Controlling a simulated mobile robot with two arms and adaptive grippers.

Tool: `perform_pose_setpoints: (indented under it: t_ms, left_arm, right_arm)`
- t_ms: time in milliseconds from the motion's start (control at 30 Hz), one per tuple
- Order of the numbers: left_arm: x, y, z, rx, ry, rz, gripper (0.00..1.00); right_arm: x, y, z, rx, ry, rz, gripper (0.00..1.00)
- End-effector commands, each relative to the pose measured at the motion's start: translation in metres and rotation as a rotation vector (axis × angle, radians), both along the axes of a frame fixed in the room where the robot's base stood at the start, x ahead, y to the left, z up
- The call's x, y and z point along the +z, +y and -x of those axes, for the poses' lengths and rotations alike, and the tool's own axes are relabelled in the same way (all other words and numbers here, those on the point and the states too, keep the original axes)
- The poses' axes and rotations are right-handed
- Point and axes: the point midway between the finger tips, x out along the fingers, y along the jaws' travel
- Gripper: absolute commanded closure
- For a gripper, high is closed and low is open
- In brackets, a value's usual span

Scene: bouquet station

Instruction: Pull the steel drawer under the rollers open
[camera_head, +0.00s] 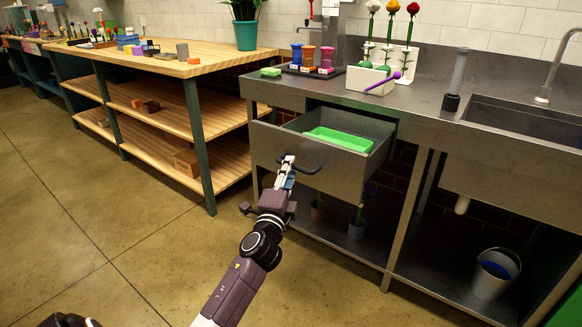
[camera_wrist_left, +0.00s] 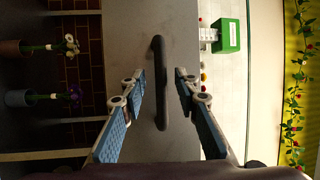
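The steel drawer (camera_head: 342,178) stands partly pulled out of the steel counter, and a green tray (camera_head: 340,139) shows inside it. Its dark bar handle (camera_head: 309,169) is on the front face. My left gripper (camera_head: 287,168) is at the handle. In the left wrist view the handle (camera_wrist_left: 161,60) runs between the two blue-padded fingers, with a visible gap on each side, so the gripper is open around it. The coloured roller-like pieces (camera_head: 309,58), blue, orange and pink, stand on a dark tray on the counter above. My right gripper is not in view.
A sink (camera_head: 530,118) is at the right, with a bucket (camera_head: 494,272) below. Potted flowers (camera_head: 357,226) stand on the shelf under the drawer. Floor before the drawer looks clear.

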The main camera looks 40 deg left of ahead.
Motion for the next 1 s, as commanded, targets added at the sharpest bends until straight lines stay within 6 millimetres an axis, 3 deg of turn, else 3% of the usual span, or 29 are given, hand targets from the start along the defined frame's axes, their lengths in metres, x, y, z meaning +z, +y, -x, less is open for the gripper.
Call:
perform_pose_setpoints:
  t_ms: [300,500,1000]
  left_arm:
    - [-0.013,-0.025,0.060,0.000,0.002,0.003,0.71]
    - [-0.016,-0.035,0.083,0.000,0.001,0.002,0.71]
    - [-0.017,-0.038,0.089,0.000,0.001,0.000,0.71]
  right_arm:
    - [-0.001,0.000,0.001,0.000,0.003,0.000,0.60]
    - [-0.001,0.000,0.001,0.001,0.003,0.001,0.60]
    - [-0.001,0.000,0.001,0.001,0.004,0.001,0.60]
